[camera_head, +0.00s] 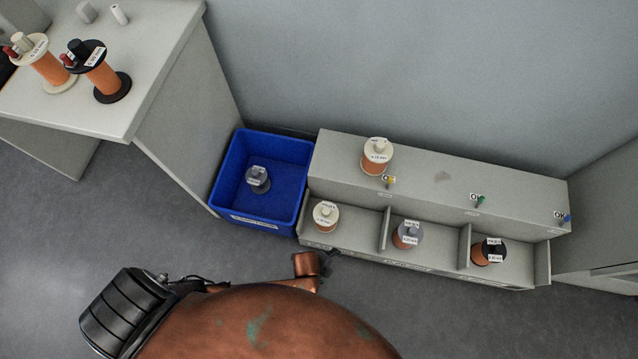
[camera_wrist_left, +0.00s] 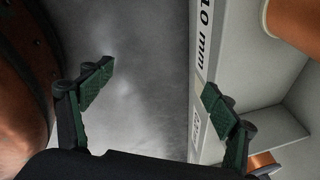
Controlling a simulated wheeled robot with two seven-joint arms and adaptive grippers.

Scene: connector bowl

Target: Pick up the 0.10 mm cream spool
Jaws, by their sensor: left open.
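Several spools with cream flanges and copper winding show in the head view. One cream spool (camera_head: 377,158) stands on top of the grey shelf unit, its label seeming to read 0.10 mm. Another cream spool (camera_head: 325,217) stands in the unit's left compartment. A third cream spool (camera_head: 46,64) stands on the table at left; the last two labels are too small to read surely. My left gripper (camera_head: 327,262) is low in front of the left compartment, apart from the spools. In the left wrist view its fingers (camera_wrist_left: 160,92) are spread with nothing between them. My right gripper is not seen.
A blue bin (camera_head: 219,190) holding a grey spool (camera_head: 258,179) stands left of the shelf unit (camera_head: 430,185). Grey (camera_head: 407,234) and black (camera_head: 489,251) spools fill the other compartments. Dividers separate them. Another black-flanged spool (camera_head: 100,72) stands on the table.

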